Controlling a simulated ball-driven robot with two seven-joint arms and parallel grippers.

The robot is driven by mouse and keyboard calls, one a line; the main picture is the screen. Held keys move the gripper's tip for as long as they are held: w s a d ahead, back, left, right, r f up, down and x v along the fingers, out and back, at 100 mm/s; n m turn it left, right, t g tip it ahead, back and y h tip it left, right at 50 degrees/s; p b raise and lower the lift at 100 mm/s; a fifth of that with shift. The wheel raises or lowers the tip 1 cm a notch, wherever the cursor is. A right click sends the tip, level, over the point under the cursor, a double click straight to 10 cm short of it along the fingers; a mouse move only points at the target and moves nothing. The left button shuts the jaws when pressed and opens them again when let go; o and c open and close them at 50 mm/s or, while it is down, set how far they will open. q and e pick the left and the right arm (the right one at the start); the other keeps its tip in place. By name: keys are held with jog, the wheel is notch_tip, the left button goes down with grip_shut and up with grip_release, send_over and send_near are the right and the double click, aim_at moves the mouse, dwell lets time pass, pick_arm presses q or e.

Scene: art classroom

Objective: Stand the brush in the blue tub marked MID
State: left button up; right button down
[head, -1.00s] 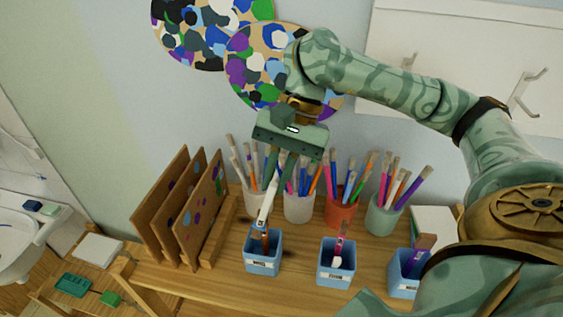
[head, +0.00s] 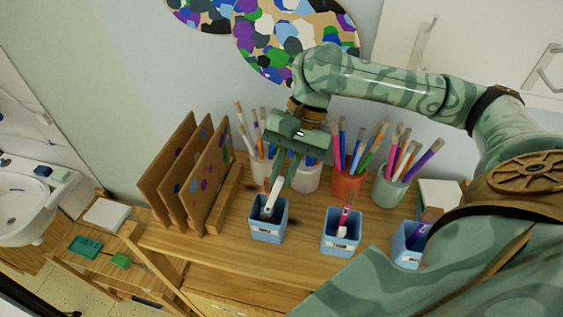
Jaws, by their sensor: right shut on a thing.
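Three blue tubs stand in a row on the wooden shelf: a left one (head: 268,234), a middle one (head: 341,243) and a right one (head: 406,256). Their white labels are too small to read. My right gripper (head: 287,174) points down over the left tub, shut on a pale-handled brush (head: 273,198). The brush tilts slightly, its lower end within the left tub's mouth; whether it touches the bottom is hidden. Another brush with a brown part shows in that tub. The middle tub holds a pink brush (head: 346,212), the right a purple one (head: 419,234). My left gripper is out of view.
Behind the tubs stand several pots of brushes, including a red pot (head: 348,187) and a green pot (head: 389,188). Wooden boards (head: 195,175) stand in a rack at left. A sink (head: 27,212) lies further left. My right arm covers the shelf's right end.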

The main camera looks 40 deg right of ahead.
jog(key=c, duration=1.4)
grip_release()
jog(key=shift+o, duration=0.2)
jog(key=v, duration=1.6)
